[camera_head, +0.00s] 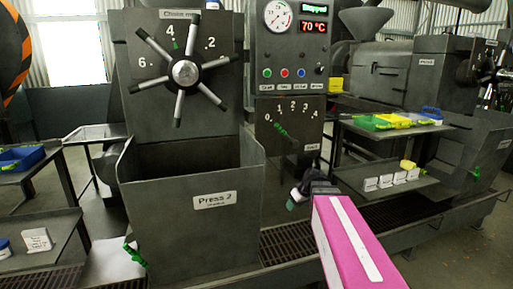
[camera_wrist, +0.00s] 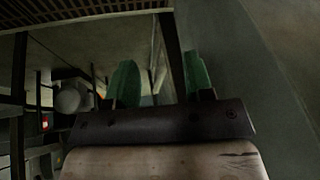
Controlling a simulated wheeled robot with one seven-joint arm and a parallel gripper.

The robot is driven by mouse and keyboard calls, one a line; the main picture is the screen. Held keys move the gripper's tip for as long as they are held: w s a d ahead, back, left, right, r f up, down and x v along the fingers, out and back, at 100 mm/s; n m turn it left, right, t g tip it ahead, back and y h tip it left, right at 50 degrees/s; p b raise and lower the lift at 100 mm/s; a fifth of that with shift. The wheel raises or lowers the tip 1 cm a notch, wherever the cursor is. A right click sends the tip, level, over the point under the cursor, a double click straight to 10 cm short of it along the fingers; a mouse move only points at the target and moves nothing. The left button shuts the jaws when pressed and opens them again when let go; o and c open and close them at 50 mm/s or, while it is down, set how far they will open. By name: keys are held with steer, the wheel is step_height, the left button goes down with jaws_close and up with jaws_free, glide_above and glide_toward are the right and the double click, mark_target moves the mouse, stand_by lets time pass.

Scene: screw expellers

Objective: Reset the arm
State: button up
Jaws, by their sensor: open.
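My gripper (camera_head: 298,196) shows in the head view at the end of my pink arm, in front of the press and low beside its bin. In the wrist view my gripper (camera_wrist: 160,82) has two green fingers standing apart, with nothing between them. The grey machine labelled Press 2 (camera_head: 215,199) stands at the left of centre in the head view. It carries a spoked handwheel (camera_head: 185,73) with a numbered scale. My gripper is apart from the handwheel and holds nothing.
A control panel (camera_head: 290,70) with a gauge, a "Stopped" display and a 70 °C readout stands right of the wheel. A green-handled lever (camera_head: 281,130) sits below it. Shelves with trays (camera_head: 375,123) stand at right; a blue tray (camera_head: 22,158) lies at left. A floor grating runs below.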

steer(key=s+d+f+m+g+h, duration=0.2)
steer(key=s+f+m, duration=0.4)
steer(key=s+f, duration=0.7)
steer(key=shift+s+f+g+h, duration=0.3)
steer(key=shift+s+g+h, duration=0.3)
steer(key=shift+g+h, duration=0.3)
